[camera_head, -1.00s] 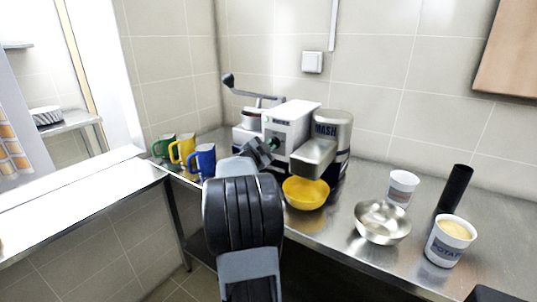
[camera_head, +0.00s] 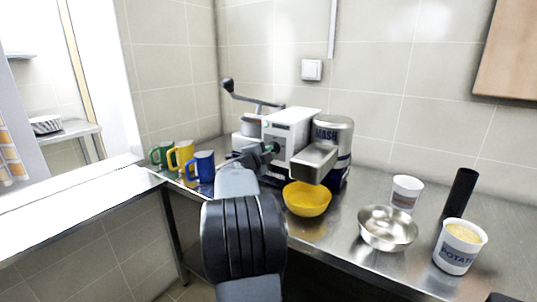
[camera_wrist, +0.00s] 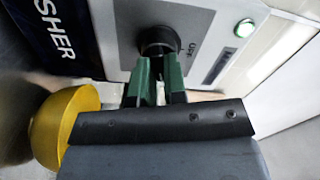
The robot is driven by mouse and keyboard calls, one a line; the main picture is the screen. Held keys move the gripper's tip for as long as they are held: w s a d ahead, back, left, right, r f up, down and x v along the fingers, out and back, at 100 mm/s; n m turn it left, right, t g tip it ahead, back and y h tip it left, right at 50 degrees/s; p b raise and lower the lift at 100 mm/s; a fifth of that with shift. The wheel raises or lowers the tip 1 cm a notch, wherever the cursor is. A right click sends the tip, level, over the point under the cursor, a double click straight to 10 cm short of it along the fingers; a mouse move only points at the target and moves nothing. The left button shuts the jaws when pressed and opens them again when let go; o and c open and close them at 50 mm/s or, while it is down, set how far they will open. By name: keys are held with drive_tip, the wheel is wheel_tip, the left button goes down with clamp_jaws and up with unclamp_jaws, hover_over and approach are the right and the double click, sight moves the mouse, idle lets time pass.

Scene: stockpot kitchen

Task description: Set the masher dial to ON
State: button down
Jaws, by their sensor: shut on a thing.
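The masher (camera_head: 290,138) is a white and silver machine on the steel counter, with "MASH" on its round housing. Its black dial (camera_wrist: 158,42) sits on the grey panel in the wrist view, with lettering that looks like OFF beside it. In the head view my gripper (camera_head: 270,149) is at the machine's front. The dial's pointer is too unclear to read.
A yellow bowl (camera_head: 307,199) stands under the masher's spout. A steel bowl (camera_head: 388,229), a white cup (camera_head: 406,191), a potato tub (camera_head: 459,247) and a black cylinder (camera_head: 460,192) are to the right. Green, yellow and blue mugs (camera_head: 201,167) stand left. A lever arm (camera_head: 250,98) rises behind.

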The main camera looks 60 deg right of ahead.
drive_tip(key=shift+f, duration=0.15)
drive_tip(key=c, duration=1.2)
unclamp_jaws()
drive_tip(key=shift+o, duration=0.2)
drive_tip(key=shift+a, duration=0.1)
drive_tip(key=a, duration=1.3)
drive_tip(key=shift+a, duration=0.35)
drive_tip(key=shift+w, duration=0.15)
